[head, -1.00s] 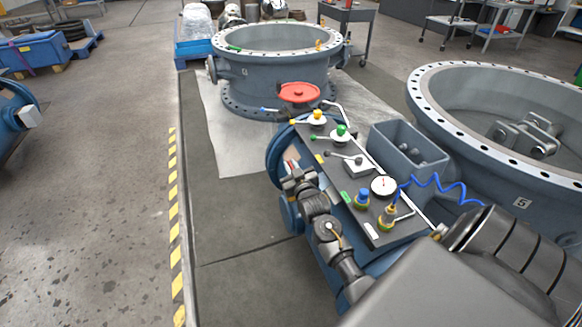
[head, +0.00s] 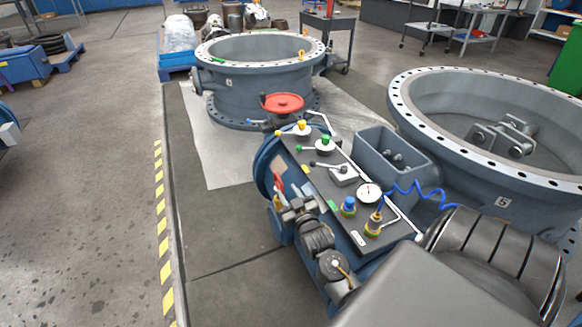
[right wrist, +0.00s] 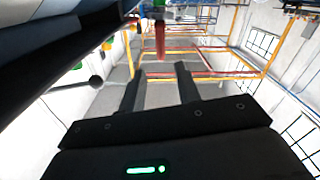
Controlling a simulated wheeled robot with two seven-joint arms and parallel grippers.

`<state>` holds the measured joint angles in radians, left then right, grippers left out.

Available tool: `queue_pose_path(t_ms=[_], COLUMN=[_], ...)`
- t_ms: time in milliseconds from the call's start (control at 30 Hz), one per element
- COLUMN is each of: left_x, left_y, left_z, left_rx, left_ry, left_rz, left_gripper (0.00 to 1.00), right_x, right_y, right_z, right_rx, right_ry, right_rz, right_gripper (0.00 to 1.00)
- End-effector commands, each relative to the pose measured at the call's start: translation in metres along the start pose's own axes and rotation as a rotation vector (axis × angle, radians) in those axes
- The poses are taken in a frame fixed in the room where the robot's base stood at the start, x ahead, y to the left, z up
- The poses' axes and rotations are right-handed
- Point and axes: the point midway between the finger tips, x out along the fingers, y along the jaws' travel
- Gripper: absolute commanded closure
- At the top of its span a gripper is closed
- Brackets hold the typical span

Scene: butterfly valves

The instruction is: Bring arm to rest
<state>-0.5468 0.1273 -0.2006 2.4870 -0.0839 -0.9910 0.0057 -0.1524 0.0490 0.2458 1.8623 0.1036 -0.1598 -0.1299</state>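My right gripper (head: 283,205) is beside the near-left side of the dark control panel (head: 335,185), low against the blue bench. In the right wrist view its two fingers (right wrist: 160,85) stand apart with nothing between them, so it is open and empty. A red handle (head: 279,184) shows just beyond the fingers; in the right wrist view the red handle (right wrist: 160,40) lies past the fingertips with a visible gap. My left gripper is in neither view.
The panel carries several knobs and levers, a gauge (head: 368,193) and a blue coiled hose (head: 425,192). A red handwheel (head: 283,103) stands behind it. Large valve rings (head: 262,80) stand at the back and right (head: 500,170). The floor on the left (head: 80,200) is open.

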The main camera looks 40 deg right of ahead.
Motion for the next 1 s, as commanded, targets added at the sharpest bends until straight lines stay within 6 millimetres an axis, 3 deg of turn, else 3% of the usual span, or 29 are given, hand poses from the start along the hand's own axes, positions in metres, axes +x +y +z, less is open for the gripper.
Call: queue_pose_path(t_ms=[200, 867, 1000], left_x=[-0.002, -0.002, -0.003], left_y=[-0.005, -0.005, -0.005], left_z=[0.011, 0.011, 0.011], left_rx=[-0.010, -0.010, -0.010], left_ry=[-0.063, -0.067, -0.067], left_rz=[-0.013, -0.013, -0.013], left_gripper=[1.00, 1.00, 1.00], right_x=[-0.019, -0.020, -0.024], right_y=[0.000, -0.001, -0.019], right_z=[0.000, 0.004, 0.006], right_rx=[0.000, 0.009, 0.040], right_ry=[0.001, -0.022, -0.134], right_rz=[0.001, -0.004, -0.064], right_gripper=[0.67, 0.67, 0.67])
